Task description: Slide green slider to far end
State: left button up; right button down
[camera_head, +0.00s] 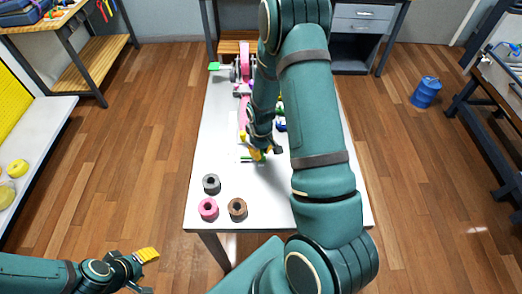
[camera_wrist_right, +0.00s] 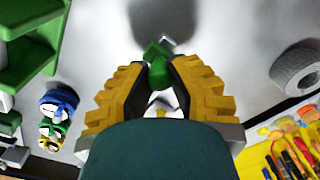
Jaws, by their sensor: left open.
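A green piece (camera_wrist_right: 157,65), which looks like the green slider, stands between the yellow fingers of my right gripper (camera_wrist_right: 157,75) in the right wrist view. The fingers are apart, with a narrow gap visible on each side of it. In the head view my right gripper (camera_head: 262,150) is low over the white table, and a thin green part (camera_head: 246,159) shows just left of it. My arm hides much of the slider's surroundings there. My left gripper (camera_head: 146,271) is open and empty at the bottom left, away from the table.
Grey (camera_head: 211,184), pink (camera_head: 208,209) and brown (camera_head: 237,209) rings lie on the white table's (camera_head: 270,213) near part. Pink parts (camera_head: 244,68) stand at its far end, with another green piece (camera_head: 214,66) beside them. A blue barrel (camera_head: 426,92) stands on the floor at right.

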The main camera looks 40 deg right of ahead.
jog(key=c, duration=0.8)
grip_release()
jog(key=shift+s+a+f, duration=0.1)
jog(key=shift+s+a, duration=0.1)
jog(key=shift+a, duration=0.05)
jog(key=shift+d, duration=0.1)
jog(key=shift+w+r, duration=0.1)
jog(key=shift+r, duration=0.15)
notch_tip(320, 180, up, 12)
jog(key=shift+f, duration=0.2)
